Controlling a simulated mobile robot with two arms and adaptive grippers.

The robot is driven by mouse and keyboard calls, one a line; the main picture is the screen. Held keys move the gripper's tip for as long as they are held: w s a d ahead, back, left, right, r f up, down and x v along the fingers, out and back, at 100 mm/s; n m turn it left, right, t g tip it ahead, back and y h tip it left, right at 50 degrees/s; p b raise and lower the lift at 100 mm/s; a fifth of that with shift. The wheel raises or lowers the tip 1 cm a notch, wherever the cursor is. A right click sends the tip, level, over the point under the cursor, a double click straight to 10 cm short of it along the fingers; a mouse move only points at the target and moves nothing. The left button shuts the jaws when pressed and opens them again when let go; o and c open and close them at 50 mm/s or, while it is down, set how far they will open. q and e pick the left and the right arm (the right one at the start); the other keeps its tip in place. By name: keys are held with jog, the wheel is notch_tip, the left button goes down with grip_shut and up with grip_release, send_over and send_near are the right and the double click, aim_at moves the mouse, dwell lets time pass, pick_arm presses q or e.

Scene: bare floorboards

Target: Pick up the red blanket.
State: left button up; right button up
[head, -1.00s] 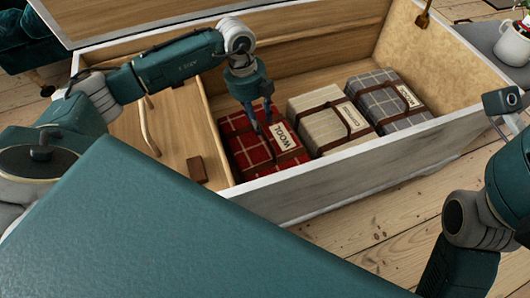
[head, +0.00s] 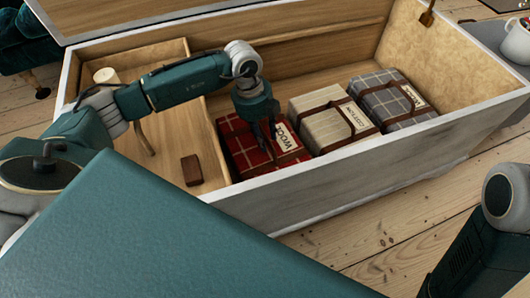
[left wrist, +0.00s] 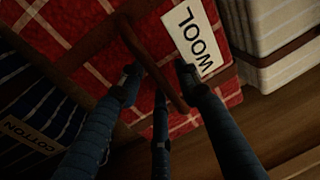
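The red blanket (head: 245,150) is a folded plaid bundle with brown straps and a WOOL label, lying in the open wooden chest (head: 330,178). My left gripper (head: 271,145) points down over it, its fingers in front of the label in the head view. In the left wrist view, the red blanket (left wrist: 75,28) fills the upper part. There the left gripper's fingertips (left wrist: 157,72) are apart, with a brown strap (left wrist: 150,62) between them. I cannot tell if they touch it. My right gripper is out of view; only part of the right arm shows.
A cream blanket (head: 318,110) and a grey plaid blanket (head: 385,88) lie to the right in the chest. A dark blue COTTON bundle (left wrist: 20,95) shows in the left wrist view. A wooden tray (head: 180,120) at left holds a brown block (head: 191,169). The chest walls surround the arm.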

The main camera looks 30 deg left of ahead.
pick_arm(q)
grip_shut()
jog(key=shift+w+r, duration=0.1)
jog(key=shift+r, duration=0.1)
